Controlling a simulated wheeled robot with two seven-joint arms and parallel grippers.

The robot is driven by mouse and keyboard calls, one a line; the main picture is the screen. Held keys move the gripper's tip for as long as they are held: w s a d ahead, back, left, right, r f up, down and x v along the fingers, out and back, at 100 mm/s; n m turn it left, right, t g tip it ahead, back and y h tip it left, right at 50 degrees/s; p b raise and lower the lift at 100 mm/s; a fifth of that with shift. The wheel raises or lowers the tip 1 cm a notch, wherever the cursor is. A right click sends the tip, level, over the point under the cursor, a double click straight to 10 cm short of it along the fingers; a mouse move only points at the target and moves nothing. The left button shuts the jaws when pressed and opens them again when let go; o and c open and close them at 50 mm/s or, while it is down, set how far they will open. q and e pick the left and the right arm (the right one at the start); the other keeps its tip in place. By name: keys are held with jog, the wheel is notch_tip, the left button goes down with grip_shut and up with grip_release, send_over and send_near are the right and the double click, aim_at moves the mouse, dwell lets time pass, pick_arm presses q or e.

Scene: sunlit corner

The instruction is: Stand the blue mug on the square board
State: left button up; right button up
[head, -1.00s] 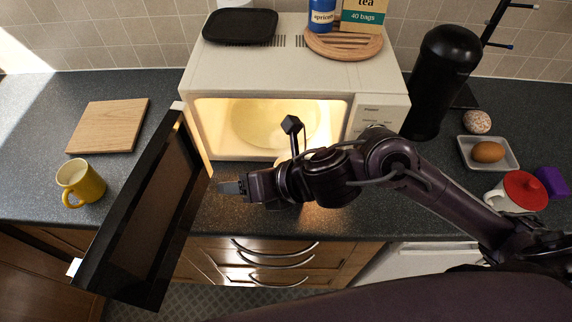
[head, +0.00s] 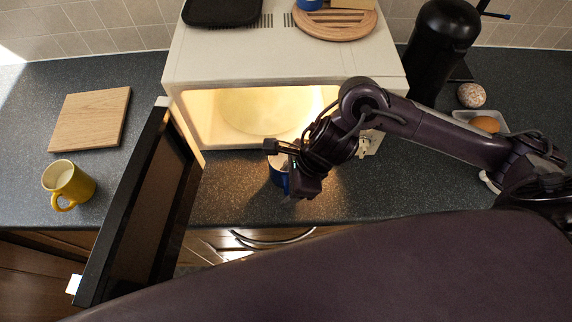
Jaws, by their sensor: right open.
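The blue mug (head: 276,176) stands on the dark counter in front of the open microwave, its right side hidden behind my right gripper. My right gripper (head: 285,165) is open, right at the mug. Whether its fingers touch the mug or lie around it, I cannot tell. The square wooden board (head: 90,118) lies bare on the counter at the left. My left gripper is not in view.
The open microwave door (head: 140,215) juts forward between the mug and the board. A yellow mug (head: 70,180) stands in front of the board. The lit microwave (head: 290,65) is behind my gripper. A black cylindrical appliance (head: 435,50) and an egg dish (head: 486,124) are at the right.

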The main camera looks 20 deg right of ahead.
jog(key=shift+w+a+f, duration=0.1)
jog(key=shift+a+f, duration=0.15)
jog(key=shift+f, duration=0.25)
grip_shut()
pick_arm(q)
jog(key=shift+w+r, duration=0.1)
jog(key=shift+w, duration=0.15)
pick_arm(e)
jog(key=shift+r, duration=0.25)
